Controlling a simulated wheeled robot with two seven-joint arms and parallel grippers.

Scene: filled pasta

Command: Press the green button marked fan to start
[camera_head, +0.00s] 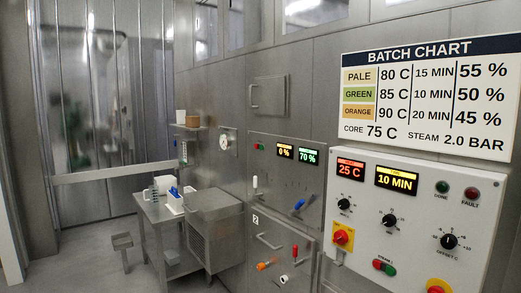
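No button with a readable fan label shows. A small red and green button pair (384,267) sits low on the white control panel (415,240) at the right; its label is too small to read surely. Another small red and green pair (259,147) is on the steel panel left of it, beside displays reading 0 % and 70 %. The white panel also has displays reading 25 C (350,170) and 10 MIN (396,180), a green DONE lamp (442,187) and a red FAULT lamp (471,194). Neither of my grippers is in view.
Black knobs (449,241) and a red-yellow switch (343,236) are on the white panel. Handles and valve levers (298,205) stick out from the steel wall. A batch chart (430,95) hangs above. A steel table (158,222) stands left; the floor at far left is partly clear.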

